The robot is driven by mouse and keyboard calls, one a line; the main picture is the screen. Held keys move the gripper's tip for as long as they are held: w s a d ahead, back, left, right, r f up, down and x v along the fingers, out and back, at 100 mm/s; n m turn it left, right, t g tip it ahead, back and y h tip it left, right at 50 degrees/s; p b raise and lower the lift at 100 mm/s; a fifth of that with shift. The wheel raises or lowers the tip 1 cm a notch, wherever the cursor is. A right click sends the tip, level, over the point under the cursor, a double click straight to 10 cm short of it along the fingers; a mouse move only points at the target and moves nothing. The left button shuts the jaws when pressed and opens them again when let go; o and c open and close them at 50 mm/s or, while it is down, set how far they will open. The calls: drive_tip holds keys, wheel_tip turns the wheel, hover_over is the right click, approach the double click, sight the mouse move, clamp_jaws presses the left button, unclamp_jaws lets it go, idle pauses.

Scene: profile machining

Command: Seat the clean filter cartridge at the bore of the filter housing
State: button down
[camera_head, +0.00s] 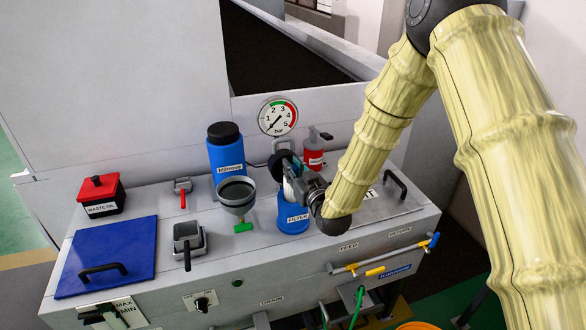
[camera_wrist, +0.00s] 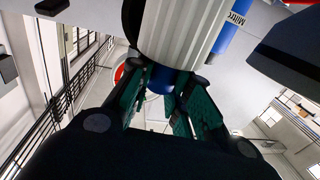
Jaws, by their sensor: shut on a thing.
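The clean filter cartridge is a white pleated cylinder (camera_wrist: 183,30) that fills the top of the wrist view. The filter housing (camera_head: 292,217) is blue and labelled FILTER, directly below the gripper in the head view. Its bore is hidden, so I cannot tell whether the cartridge's lower end is above it or inside.
A funnel (camera_head: 236,194) and blue bottle (camera_head: 226,150) stand close left of the housing. A pressure gauge (camera_head: 278,116) and red canister (camera_head: 313,152) stand behind. A blue lid (camera_head: 107,255), waste oil box (camera_head: 100,196) and metal cup (camera_head: 188,240) are farther left.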

drive_tip(key=shift+f+b, duration=2.7)
drive_tip(key=shift+f, duration=1.1)
idle(0.4)
drive_tip(key=c, duration=1.2)
unclamp_jaws()
drive_tip(key=shift+c, duration=0.2)
drive_tip(key=v, duration=1.2)
